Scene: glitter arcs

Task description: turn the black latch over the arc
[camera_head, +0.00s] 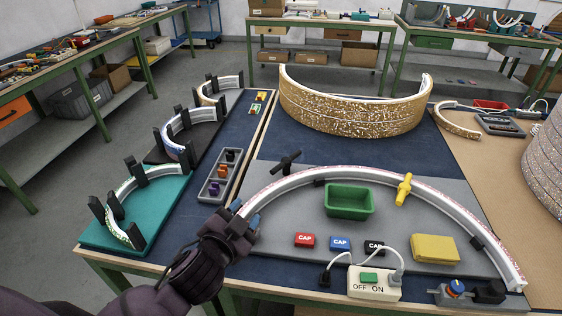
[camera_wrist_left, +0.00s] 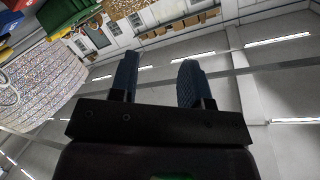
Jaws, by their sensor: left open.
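The white arc (camera_head: 330,172) with a pink speckled strip stands on a grey board, curving from left to lower right. A yellow latch (camera_head: 404,188) lies across the arc further right. My left gripper (camera_head: 245,213) is open and empty near the arc's left end, well short of the black latch. In the left wrist view its two fingers (camera_wrist_left: 157,78) are apart with nothing between them. My right gripper is not in view.
A green bin (camera_head: 349,201), red, blue and black caps, a yellow block (camera_head: 435,248) and a switch box (camera_head: 374,283) with cables sit inside the arc. A large gold glitter arc (camera_head: 350,108) stands behind. A grey parts tray (camera_head: 214,188) and smaller arc fixtures stand left.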

